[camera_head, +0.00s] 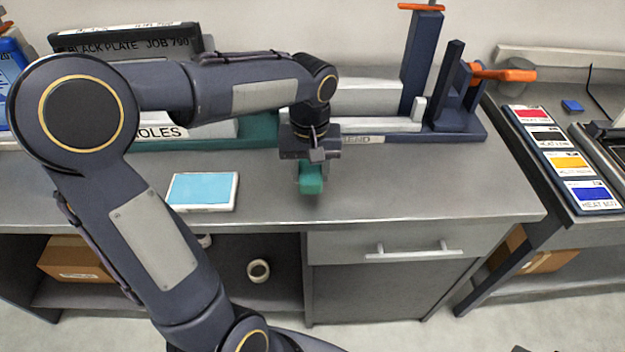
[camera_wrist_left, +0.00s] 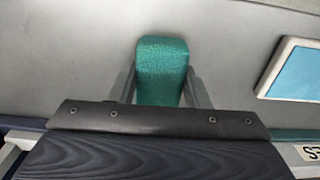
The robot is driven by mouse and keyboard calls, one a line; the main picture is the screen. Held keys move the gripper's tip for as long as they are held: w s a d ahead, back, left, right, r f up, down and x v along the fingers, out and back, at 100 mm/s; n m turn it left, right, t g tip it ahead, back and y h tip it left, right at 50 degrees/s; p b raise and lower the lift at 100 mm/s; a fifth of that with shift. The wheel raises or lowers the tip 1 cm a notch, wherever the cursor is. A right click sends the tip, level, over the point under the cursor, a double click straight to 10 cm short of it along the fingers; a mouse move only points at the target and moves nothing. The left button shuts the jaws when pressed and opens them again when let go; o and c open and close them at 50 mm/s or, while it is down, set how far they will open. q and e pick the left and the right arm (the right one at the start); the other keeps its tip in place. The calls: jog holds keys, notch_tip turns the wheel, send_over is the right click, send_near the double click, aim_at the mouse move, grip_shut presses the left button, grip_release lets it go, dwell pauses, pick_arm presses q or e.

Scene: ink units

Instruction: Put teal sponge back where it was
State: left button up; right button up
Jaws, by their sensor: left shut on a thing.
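The teal sponge (camera_head: 311,184) is held in my left gripper (camera_head: 310,168) above the grey worktop (camera_head: 400,195), close to its front edge. In the left wrist view the sponge (camera_wrist_left: 161,70) sits between the two fingers of the left gripper (camera_wrist_left: 161,88), which are shut on it. Whether the sponge touches the worktop is hard to tell. My right gripper is not in view.
A pad with a light blue top (camera_head: 203,190) lies on the worktop left of the sponge. Behind stand a teal-based unit (camera_head: 255,130) and a dark blue stand with an orange handle (camera_head: 505,74). The worktop right of the sponge is clear.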

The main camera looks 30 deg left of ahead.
aim_at(313, 181)
pick_arm(q)
jog(key=f, duration=0.3)
jog(key=shift+w+d+f, duration=0.15)
jog(key=shift+w+f, duration=0.05)
jog(key=shift+f, duration=0.15)
jog(key=o, duration=0.9)
notch_tip(313, 181, up, 12)
jog(key=shift+f+p, duration=0.25)
jog(key=shift+p, duration=0.2)
jog(key=shift+s+r, duration=0.2)
jog(key=shift+r, duration=0.05)
jog(key=s+d+f+m+t+h, duration=0.1)
jog(key=s+f+t, duration=0.1)
jog(key=s, duration=0.3)
jog(key=s+d+f+m+t+h, duration=0.1)
jog(key=s+f+m, duration=0.1)
jog(key=s, duration=0.4)
jog(key=s+d+f+m+t+h, duration=0.1)
jog(key=s+d+f+t, duration=0.1)
jog(key=s, duration=0.3)
jog(key=shift+s+f+m+t+h, duration=0.25)
jog(key=shift+f+m+t+h, duration=0.05)
jog(key=shift+f+m+h, duration=0.15)
